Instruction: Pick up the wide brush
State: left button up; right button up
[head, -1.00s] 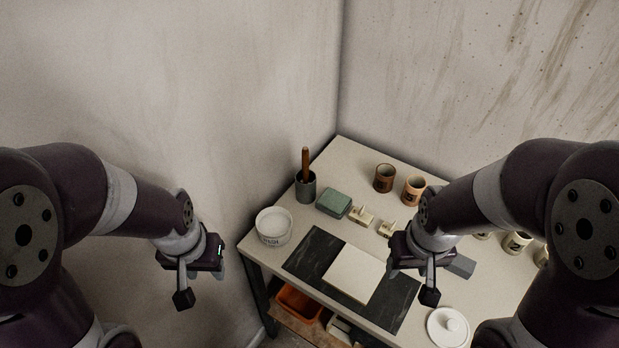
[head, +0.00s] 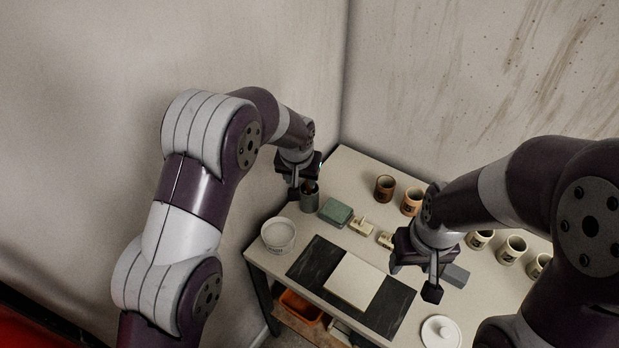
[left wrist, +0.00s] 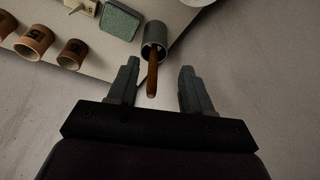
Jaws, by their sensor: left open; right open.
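The wide brush shows as a brown wooden handle (head: 310,187) sticking up from a dark grey cup (head: 310,203) at the table's back left corner; its head is hidden inside the cup. In the left wrist view the handle (left wrist: 152,76) points toward me out of the cup (left wrist: 155,36). My left gripper (head: 303,189) is open above the cup. In the left wrist view its fingers (left wrist: 159,70) stand on either side of the handle, with gaps on both sides. My right gripper (head: 444,281) is open and empty over the table's right part.
A white bowl (head: 278,233) and a green block (head: 335,211) stand near the cup. A dark mat (head: 306,264) with a pale slab (head: 354,280) lies in front. Several brown and cream cups stand farther right. A white lid (head: 441,332) lies at the front. Walls close in behind.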

pick_arm(q)
jog(key=w+d+r+t, duration=0.1)
jog(key=w+r, duration=0.1)
jog(key=w, duration=0.2)
jog(key=n+p, duration=0.1)
jog(key=p, duration=0.3)
send_over(309, 193)
jog(key=w, duration=0.1)
notch_tip(309, 193, down, 10)
jog(key=shift+r, duration=0.2)
jog(key=shift+w+f, duration=0.3)
jog(key=shift+f, duration=0.25)
jog(key=shift+s, duration=0.1)
grip_shut()
